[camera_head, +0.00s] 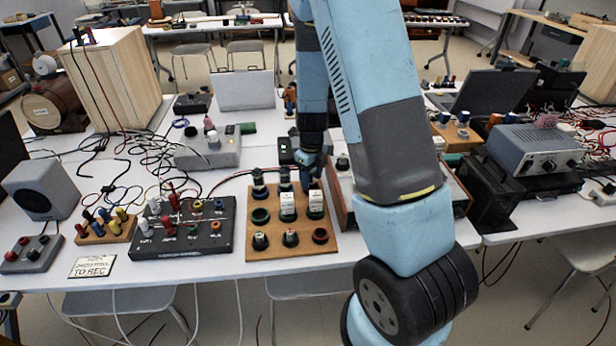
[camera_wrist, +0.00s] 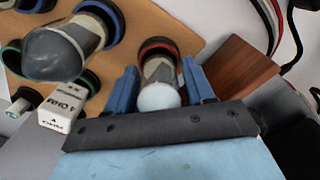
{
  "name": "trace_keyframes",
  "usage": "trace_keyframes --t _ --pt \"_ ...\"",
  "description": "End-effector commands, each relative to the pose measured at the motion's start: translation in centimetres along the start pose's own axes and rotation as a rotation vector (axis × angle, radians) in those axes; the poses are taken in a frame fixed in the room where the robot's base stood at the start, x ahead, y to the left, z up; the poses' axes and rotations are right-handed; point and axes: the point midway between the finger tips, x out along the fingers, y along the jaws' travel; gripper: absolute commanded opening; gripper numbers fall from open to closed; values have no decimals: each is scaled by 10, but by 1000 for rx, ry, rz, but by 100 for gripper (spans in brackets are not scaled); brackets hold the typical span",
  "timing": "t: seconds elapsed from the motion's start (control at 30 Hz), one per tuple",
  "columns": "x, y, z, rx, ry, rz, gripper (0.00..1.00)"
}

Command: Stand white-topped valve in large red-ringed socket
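The white-topped valve (camera_wrist: 160,97) has a pale rounded top and a grey body. In the wrist view it is between the two blue fingers of my gripper (camera_wrist: 160,72), with narrow gaps beside it. It is at a red-ringed socket (camera_wrist: 158,44) near a board corner; whether it is fully seated cannot be told. In the head view my gripper (camera_head: 310,168) is low over the back right of the wooden board (camera_head: 271,249), and the valve is mostly hidden there. Another red-ringed socket (camera_head: 320,236) looks empty at the board's front right.
White box-shaped valves (camera_head: 287,205) stand mid-board; one is close to my gripper in the wrist view (camera_wrist: 62,107). A larger grey valve (camera_wrist: 55,53) stands left. A wood-sided unit (camera_wrist: 236,68) is close on the right. A black terminal box (camera_head: 185,243) lies left of the board.

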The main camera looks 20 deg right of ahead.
Motion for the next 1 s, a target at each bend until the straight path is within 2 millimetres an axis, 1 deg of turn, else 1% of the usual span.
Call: trace_keyframes --t 0.03,0.1,0.37,0.47,0.57,0.67,1.0 --pt "0 0 0 0 0 0 58" --pt "0 0 0 0 0 0 64" --pt "-1 0 0 -1 0 0 65" --pt "-5 0 1 -2 -1 -2 65" --pt "-16 1 1 -4 -2 -2 65" --pt "-32 1 1 -3 -3 -2 65" --pt "-93 1 2 -3 -4 -2 65"
